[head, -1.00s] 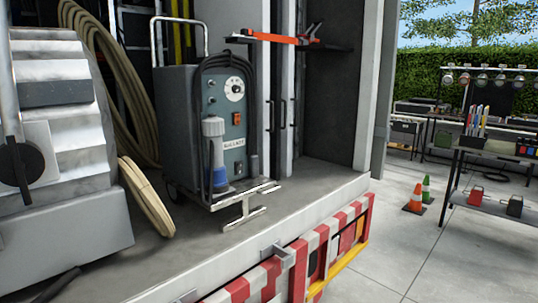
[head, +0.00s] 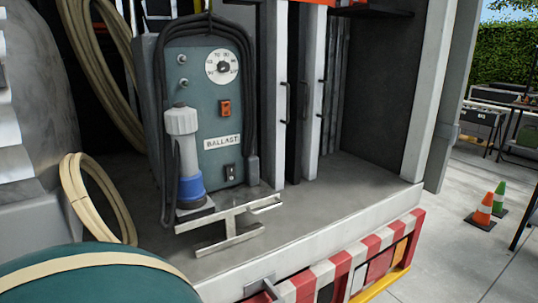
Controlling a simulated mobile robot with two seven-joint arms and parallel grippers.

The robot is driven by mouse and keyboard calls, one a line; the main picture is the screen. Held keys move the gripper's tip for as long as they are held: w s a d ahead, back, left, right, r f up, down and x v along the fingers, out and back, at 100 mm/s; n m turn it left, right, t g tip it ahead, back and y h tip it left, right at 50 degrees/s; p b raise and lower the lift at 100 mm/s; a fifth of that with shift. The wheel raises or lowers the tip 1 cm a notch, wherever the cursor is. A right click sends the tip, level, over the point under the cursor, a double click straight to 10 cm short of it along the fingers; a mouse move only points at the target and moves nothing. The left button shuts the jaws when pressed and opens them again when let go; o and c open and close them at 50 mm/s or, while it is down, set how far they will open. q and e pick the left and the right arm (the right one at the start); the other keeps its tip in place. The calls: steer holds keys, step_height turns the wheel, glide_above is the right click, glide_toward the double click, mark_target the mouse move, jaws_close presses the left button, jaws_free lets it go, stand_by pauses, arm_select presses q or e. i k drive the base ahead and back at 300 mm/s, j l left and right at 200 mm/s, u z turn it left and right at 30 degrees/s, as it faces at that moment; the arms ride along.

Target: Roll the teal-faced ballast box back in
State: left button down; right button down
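The teal-faced ballast box (head: 212,120) stands upright on the truck bed, left of centre. Its face carries a round dial, an orange switch and a BALLAST label. A grey and blue plug connector (head: 185,150) hangs at its front left, and a black cable loops around the face. A pale metal foot bracket (head: 230,225) sticks out at its base. The wheels seen earlier are out of sight now. Neither of my grippers shows in the head view.
The truck bed (head: 330,195) is bare to the right of the box. Coiled tan cable (head: 95,200) lies to its left. A teal rounded thing with a cream band (head: 90,280) fills the lower left corner. Orange and green cones (head: 484,210) stand on the ground at right.

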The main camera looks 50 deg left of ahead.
mark_target(186, 53)
steer(key=i+u, duration=0.25)
steer(key=u, duration=0.2)
steer(key=i+l+u, duration=0.2)
steer(key=u, duration=0.3)
steer(key=i+l+u, duration=0.2)
steer(key=u, duration=0.25)
steer(key=i+l+u, duration=0.1)
steer(key=u, duration=0.4)
steer(key=l+u, duration=0.3)
steer(key=u, duration=0.15)
steer(key=i+l+u, duration=0.1)
steer(key=u, duration=0.4)
steer(key=k+l, duration=0.05)
steer(key=l, duration=0.05)
